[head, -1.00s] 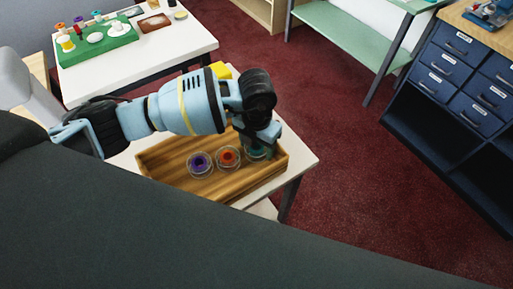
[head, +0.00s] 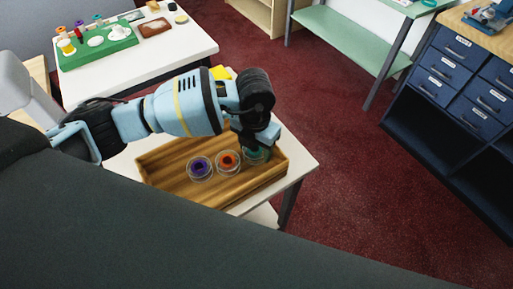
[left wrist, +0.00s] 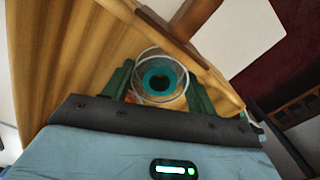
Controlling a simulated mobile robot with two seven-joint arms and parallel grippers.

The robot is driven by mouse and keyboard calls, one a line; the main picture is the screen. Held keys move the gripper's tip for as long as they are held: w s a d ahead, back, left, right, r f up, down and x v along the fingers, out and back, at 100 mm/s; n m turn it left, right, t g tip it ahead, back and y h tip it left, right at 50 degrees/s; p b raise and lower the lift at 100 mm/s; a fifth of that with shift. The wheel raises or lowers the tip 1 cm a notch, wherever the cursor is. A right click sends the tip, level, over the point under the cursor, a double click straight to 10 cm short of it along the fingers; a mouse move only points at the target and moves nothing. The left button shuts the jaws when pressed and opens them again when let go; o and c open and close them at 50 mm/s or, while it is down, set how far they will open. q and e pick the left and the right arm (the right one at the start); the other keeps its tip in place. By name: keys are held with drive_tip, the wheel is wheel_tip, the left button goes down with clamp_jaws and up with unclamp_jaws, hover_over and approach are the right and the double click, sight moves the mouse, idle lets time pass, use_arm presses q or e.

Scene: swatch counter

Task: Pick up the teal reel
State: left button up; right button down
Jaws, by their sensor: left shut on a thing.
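The teal reel (left wrist: 159,79) shows in the left wrist view as a teal ring with a dark centre and a clear rim. My left gripper (left wrist: 159,84) is shut on it, with one green finger on each side. In the head view the teal reel (head: 257,154) sits at the right end of the wooden tray (head: 163,166), partly hidden by my left gripper (head: 257,147). I cannot tell whether it touches the tray floor. My right gripper does not show.
A purple reel (head: 200,168) and an orange reel (head: 228,161) stand in the tray to the left. The tray is on a white table (head: 300,163). A yellow object (head: 220,73) lies behind my arm. Dark blue drawers (head: 455,80) stand at right.

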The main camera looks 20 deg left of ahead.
use_arm(q)
wheel_tip(320, 180, up, 6)
drive_tip(key=s+a+b, duration=0.1)
drive_tip(key=s+a, duration=1.1)
drive_tip(key=s, duration=0.3)
drive_tip(key=shift+s+f, duration=0.15)
drive_tip(key=shift+s, duration=0.1)
